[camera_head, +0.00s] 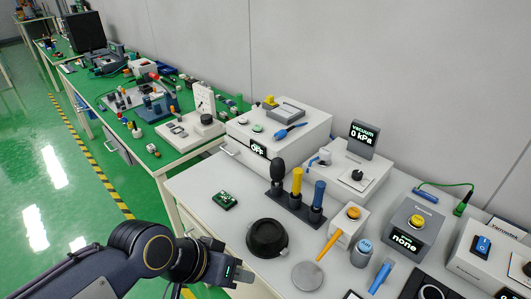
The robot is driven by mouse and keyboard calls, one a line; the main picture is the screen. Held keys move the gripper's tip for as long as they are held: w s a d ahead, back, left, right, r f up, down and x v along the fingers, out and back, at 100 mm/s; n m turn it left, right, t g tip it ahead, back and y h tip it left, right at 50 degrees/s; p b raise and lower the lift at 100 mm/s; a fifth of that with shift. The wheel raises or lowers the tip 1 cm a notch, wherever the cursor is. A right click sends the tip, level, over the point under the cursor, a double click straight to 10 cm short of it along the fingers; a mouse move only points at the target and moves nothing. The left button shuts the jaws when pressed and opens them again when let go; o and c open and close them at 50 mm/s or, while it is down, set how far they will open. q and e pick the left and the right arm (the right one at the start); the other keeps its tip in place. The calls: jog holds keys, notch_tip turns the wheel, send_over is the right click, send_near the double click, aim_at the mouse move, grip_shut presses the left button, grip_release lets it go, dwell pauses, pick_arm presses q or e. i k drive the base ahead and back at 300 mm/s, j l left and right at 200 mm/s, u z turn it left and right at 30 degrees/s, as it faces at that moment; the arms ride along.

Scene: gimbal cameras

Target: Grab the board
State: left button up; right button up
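A small green circuit board (224,200) lies flat on the left part of the white table (205,185), near its left edge. My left arm comes in from the lower left. My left gripper (240,272) is at the table's front-left edge, nearer the camera than the board and clear of it. The gripper is seen from behind and its finger gap is hidden, so I cannot tell whether it is open or shut. My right gripper does not show.
A black round dish (267,238) and a grey disc (307,276) lie right of the board. A tool holder (296,206) with upright handles stands beyond the dish. A white "OFF" box (277,138) and a vacuum unit (346,172) stand behind. The tabletop around the board is clear.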

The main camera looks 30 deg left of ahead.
aim_at(223, 199)
jog(key=j+u, duration=0.7)
jog(key=u, duration=0.25)
